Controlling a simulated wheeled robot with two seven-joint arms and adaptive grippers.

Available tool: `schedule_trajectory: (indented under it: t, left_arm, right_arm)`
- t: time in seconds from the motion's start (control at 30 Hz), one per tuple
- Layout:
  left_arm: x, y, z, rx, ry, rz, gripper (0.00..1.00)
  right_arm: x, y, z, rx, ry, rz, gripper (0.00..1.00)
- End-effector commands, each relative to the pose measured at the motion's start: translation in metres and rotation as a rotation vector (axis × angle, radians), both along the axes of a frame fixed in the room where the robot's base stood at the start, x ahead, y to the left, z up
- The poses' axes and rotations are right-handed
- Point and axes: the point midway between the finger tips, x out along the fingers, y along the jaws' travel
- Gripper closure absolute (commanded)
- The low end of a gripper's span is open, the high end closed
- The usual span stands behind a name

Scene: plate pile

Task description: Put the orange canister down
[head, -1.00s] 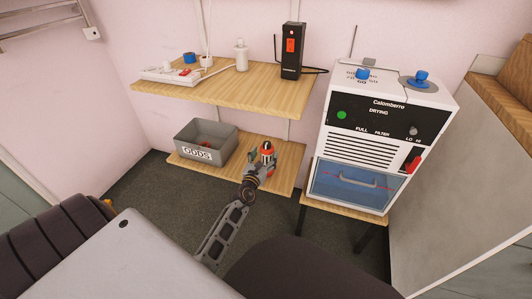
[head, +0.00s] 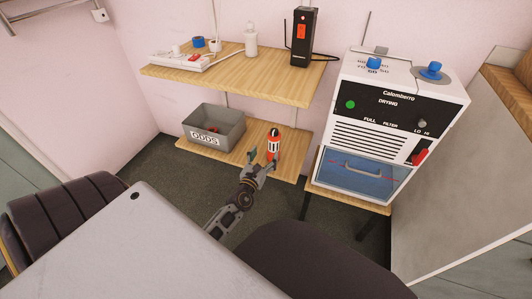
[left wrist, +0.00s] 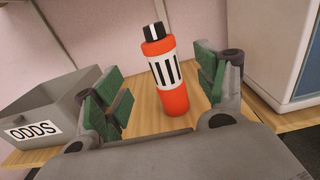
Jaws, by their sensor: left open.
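The orange canister (head: 273,146) has a black cap and a white band with black stripes. It stands upright on the lower wooden shelf (head: 290,165), right of the grey bin. In the left wrist view the canister (left wrist: 168,88) stands between and beyond the green-padded fingers of my left gripper (left wrist: 160,98). My left gripper (head: 262,162) is open and empty, just in front of the canister in the head view. I cannot tell whether a finger touches it. My right gripper is out of view.
A grey bin (head: 203,139) labelled ODDS stands left on the lower shelf. The upper shelf (head: 230,80) holds a power strip, a white bottle and a black radio. A white drying machine (head: 383,130) stands to the right. A grey table top (head: 130,240) fills the foreground.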

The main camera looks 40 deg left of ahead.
Motion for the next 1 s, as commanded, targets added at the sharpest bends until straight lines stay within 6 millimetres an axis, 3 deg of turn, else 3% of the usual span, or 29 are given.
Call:
schedule_trajectory:
  t: [0.73,1.0]
  left_arm:
    - [-0.0046,-0.0011,0.0005,-0.01,-0.002,0.001,0.28]
    - [-0.0117,-0.0015,0.0036,-0.18,-0.048,0.033,0.28]
  right_arm:
    - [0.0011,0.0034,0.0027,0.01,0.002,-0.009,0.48]
    - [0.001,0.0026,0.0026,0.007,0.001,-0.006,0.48]
